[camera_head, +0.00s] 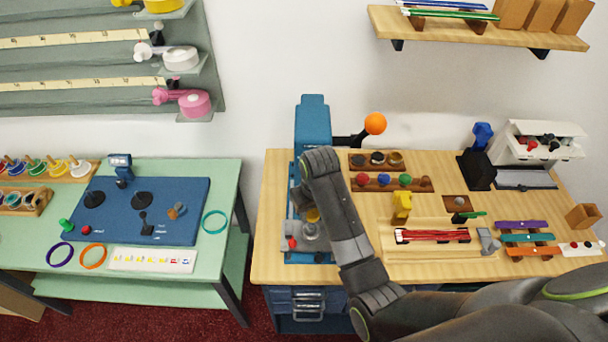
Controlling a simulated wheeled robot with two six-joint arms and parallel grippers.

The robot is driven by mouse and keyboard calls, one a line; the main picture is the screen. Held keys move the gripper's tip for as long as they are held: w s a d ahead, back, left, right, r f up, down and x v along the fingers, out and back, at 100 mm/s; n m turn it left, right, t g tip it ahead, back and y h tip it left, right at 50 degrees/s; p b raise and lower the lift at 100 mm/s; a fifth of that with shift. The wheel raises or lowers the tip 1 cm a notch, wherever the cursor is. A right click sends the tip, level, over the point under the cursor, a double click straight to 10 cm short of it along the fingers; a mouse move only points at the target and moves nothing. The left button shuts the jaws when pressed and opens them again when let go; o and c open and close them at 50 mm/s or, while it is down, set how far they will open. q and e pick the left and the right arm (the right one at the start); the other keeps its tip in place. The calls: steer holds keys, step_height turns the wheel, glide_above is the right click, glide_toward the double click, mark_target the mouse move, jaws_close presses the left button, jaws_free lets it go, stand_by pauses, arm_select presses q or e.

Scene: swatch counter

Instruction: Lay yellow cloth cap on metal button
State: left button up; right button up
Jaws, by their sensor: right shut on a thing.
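My right arm reaches in from the lower right and bends down over the blue press (312,130). My right gripper (308,212) is small and partly hidden by my own arm, low over the front of the press. It is shut on the yellow cloth cap (313,215), of which only a small yellow patch shows. A grey metal part (311,231) of the press is just below the cap; I cannot tell whether they touch. I cannot make out the metal button there. My left gripper is not in view.
The press lever has an orange ball (375,123). Right of my arm are a rack with red, blue and green caps (383,180), a rack of dark discs (377,158) and a yellow upright tool (401,205). A green table (228,180) stands at left, past a gap.

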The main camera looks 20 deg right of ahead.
mark_target(311, 227)
steer(key=shift+w, duration=0.15)
steer(key=shift+s+f, duration=0.3)
steer(key=shift+f, duration=0.1)
steer(key=shift+s+f, duration=0.2)
steer(key=shift+f, duration=0.5)
steer(key=shift+w+f, duration=0.2)
steer(key=shift+f, duration=1.2)
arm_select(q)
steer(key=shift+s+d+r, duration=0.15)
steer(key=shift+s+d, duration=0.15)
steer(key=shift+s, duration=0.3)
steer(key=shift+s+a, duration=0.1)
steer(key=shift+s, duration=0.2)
